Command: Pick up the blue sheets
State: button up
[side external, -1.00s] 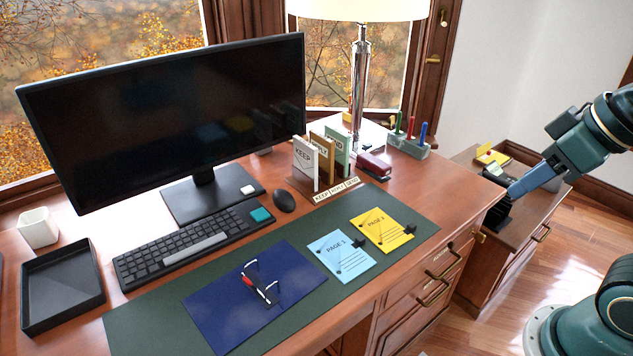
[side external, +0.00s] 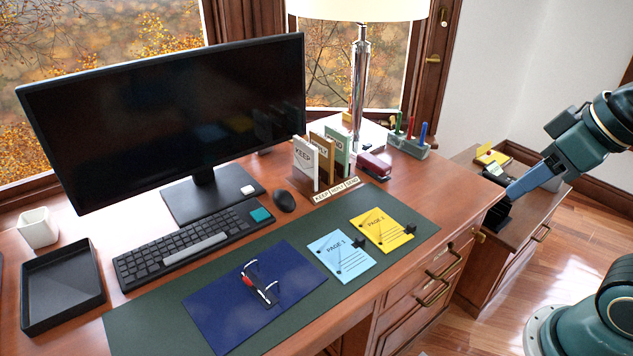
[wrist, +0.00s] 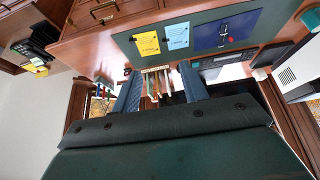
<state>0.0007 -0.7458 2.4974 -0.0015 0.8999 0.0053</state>
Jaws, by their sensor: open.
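The light blue sheets (side external: 338,261), marked PAGE 1, lie flat on the green desk mat (side external: 150,326) with a black clip at their right edge. In the wrist view the blue sheets (wrist: 178,37) appear near the top, beyond the fingertips. My gripper (side external: 497,212) is at the right, past the desk's right end and well away from the sheets. In the wrist view my gripper (wrist: 160,76) has its two blue fingers apart, with nothing held between them.
Yellow sheets (side external: 383,229), marked PAGE 2, lie close to the right of the blue ones. A navy folder (side external: 225,315) with a red-and-black item lies to their left. Upright dividers (side external: 304,168), a stapler (side external: 374,165) and a lamp (side external: 361,85) stand behind.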

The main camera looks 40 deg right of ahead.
jog(key=w+m+g, duration=0.2)
jog(key=w+m, duration=0.2)
jog(key=w, duration=0.5)
jog(key=m+g+y, duration=0.4)
jog(key=m, duration=1)
send_over(361, 237)
jog(key=d, duration=0.2)
jog(key=shift+s+d+f, duration=0.1)
jog(key=shift+s+f, duration=0.1)
jog(key=shift+f, duration=7.25)
jog(key=shift+s+f, duration=0.15)
jog(key=shift+f, duration=7.25)
jog(key=shift+f, duration=0.1)
jog(key=shift+w+x, duration=0.15)
jog(key=shift+x, duration=1.1)
jog(key=shift+w+x, duration=0.2)
jog(key=shift+x, duration=1.1)
